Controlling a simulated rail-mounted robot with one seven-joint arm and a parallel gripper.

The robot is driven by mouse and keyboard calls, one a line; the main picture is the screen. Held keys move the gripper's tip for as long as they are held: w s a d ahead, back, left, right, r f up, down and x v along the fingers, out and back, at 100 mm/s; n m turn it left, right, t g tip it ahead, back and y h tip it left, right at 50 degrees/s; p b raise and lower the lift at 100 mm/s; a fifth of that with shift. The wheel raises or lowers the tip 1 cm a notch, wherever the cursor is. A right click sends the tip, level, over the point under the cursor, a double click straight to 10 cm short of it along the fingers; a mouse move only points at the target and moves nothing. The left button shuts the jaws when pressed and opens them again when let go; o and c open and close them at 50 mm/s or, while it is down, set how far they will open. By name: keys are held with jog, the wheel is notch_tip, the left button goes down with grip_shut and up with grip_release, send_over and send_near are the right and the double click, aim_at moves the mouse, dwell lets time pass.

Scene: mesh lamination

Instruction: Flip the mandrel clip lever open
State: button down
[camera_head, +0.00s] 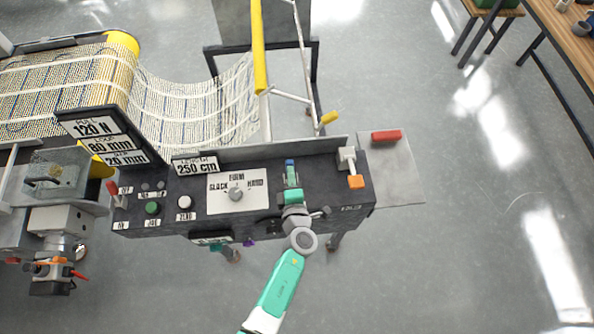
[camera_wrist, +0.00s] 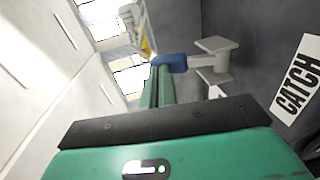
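My gripper (camera_head: 290,176) is over the dark console. Its green fingers lie close together in the wrist view (camera_wrist: 160,80), with no clear gap between them. A blue piece (camera_wrist: 170,63) on a pale cylindrical stem shows at the fingertips. Whether they touch it or only overlap it in view is unclear. A small blue patch (camera_head: 289,162) shows at the tip in the head view. A yellow-ended lever (camera_head: 329,118) stands behind the console on a pale link near the yellow and white bars. I cannot tell for sure which piece is the mandrel clip lever.
A red bar (camera_head: 386,136) lies on the grey side plate (camera_head: 405,180). A CATCH label (camera_wrist: 298,80) is on the dark wall at right. Mesh (camera_head: 205,105) hangs behind the console.

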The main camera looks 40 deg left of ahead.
jog(key=shift+x, duration=0.8)
jog(key=shift+a+r, duration=0.1)
jog(key=shift+r, duration=0.1)
jog(key=shift+s, duration=0.1)
jog(key=shift+r+p, duration=0.3)
jog(key=shift+p, duration=0.05)
jog(key=s+d+r+p, duration=0.5)
jog(key=s+d+r, duration=0.1)
jog(key=d, duration=0.3)
jog(key=shift+s+d+r+p, duration=0.2)
jog(key=shift+s+d+p, duration=0.2)
jog(key=shift+s, duration=0.35)
